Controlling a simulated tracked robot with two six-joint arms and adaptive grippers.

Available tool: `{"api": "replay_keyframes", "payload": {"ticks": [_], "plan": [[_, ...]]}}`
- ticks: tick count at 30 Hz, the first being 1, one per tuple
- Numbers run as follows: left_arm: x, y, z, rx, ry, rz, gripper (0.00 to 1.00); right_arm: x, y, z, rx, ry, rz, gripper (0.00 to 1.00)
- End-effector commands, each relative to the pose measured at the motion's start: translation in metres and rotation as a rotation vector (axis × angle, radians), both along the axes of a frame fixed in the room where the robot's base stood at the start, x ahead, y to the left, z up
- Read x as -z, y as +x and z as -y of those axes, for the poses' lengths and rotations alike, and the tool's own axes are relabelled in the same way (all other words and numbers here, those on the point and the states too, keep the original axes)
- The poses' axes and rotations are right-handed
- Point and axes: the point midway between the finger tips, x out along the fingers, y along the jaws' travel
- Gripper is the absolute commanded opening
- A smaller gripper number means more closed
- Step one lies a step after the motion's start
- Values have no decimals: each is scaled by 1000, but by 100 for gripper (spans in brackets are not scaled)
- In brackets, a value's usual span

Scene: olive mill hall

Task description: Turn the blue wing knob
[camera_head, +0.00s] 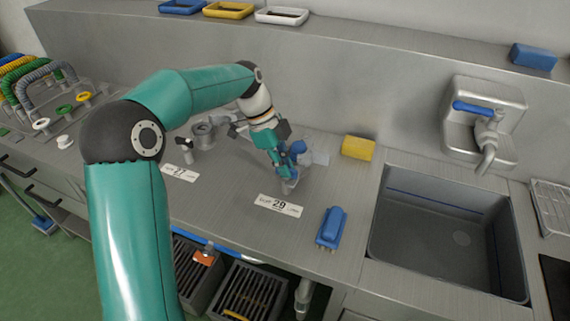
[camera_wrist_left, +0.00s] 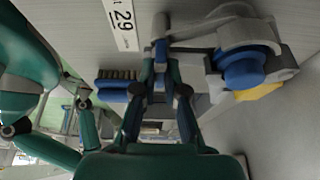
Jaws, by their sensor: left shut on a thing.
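A grey fitting (camera_wrist_left: 215,28) stands on the steel counter behind the label "29", with a round blue cap (camera_wrist_left: 241,68) on one side. The blue cap also shows in the head view (camera_head: 297,147). The blue wing knob (camera_wrist_left: 161,50) shows as a narrow blue piece between the fingers of my left gripper (camera_wrist_left: 161,68). In the head view, my left gripper (camera_head: 284,174) reaches down at the fitting and hides much of it. It is shut on the wing knob, whose turn angle I cannot tell. My right gripper is not in view.
A blue brush (camera_head: 332,228) lies right of the label (camera_head: 279,205). A yellow sponge (camera_head: 358,147) lies by the back wall. The sink (camera_head: 376,235) and blue-handled tap (camera_head: 486,112) are further right. Grey fittings (camera_head: 203,134) stand left, behind label "27".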

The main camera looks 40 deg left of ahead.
Motion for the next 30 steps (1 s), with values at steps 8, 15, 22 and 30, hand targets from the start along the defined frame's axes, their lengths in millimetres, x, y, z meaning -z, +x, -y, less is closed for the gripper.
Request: {"api": "replay_keyframes", "payload": {"ticks": [8, 15, 22, 30], "plan": [[-3, 3, -1, 3, 3, 14, 0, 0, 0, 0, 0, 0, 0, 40], [-2, 2, -1, 3, 2, 10, 35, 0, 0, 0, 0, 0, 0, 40], [-1, 1, 0, 3, 1, 5, 35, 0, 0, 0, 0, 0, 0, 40], [-14, 0, -6, 1, 3, 7, 35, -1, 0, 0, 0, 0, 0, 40]]}}
